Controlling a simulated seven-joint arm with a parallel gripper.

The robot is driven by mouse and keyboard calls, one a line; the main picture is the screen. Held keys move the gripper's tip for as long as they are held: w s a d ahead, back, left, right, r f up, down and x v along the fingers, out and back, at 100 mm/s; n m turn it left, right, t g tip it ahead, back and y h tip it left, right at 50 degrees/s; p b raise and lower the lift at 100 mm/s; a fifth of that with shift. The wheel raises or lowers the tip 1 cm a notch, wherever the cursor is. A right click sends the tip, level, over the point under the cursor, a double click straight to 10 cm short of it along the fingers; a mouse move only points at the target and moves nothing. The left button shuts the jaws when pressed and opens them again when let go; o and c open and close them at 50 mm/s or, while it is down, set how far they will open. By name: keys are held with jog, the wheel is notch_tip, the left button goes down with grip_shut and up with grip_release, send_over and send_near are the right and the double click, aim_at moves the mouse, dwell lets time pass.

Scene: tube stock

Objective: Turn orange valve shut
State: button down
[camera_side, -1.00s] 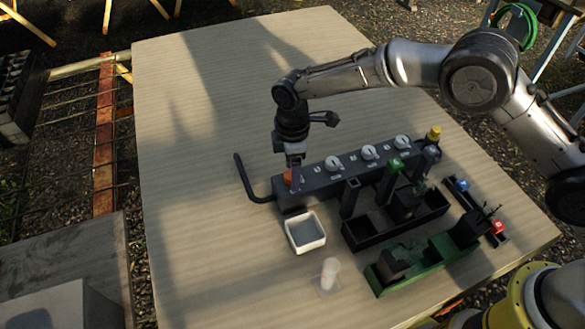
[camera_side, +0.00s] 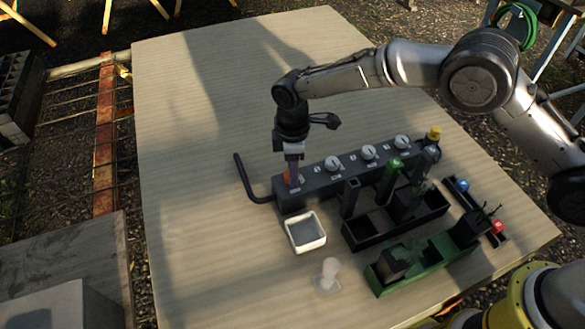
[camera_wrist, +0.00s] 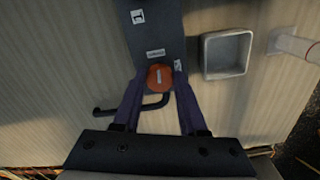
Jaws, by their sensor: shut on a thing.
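The orange valve (camera_wrist: 160,77) is a round knob with a pale mark line, at the end of the dark valve block (camera_wrist: 153,25). In the side view the orange valve (camera_side: 288,177) is partly hidden by my fingers, at the left end of the block (camera_side: 318,186). My gripper (camera_wrist: 160,84) is shut on the orange valve, one finger on each side of it. In the side view my gripper (camera_side: 293,183) points down onto the valve from above. In the wrist view the pale mark line runs nearly along the block's length.
A white square tray (camera_side: 305,248) stands just in front of the block. A black rack (camera_side: 375,236), a green rack (camera_side: 440,262) and a clear cup (camera_side: 329,273) are nearby. Several grey knobs (camera_side: 368,152) line the block. A black bent pipe (camera_side: 247,184) sticks out left.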

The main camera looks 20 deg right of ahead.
jog(key=m, duration=0.8)
jog(key=shift+s+r+m, duration=0.1)
jog(key=shift+m, duration=0.2)
jog(key=m, duration=0.4)
jog(key=shift+a+m, duration=0.15)
jog(key=shift+m, duration=1.95)
jog(key=shift+c, duration=2.2)
grip_release()
notch_tip(320, 180, up, 14)
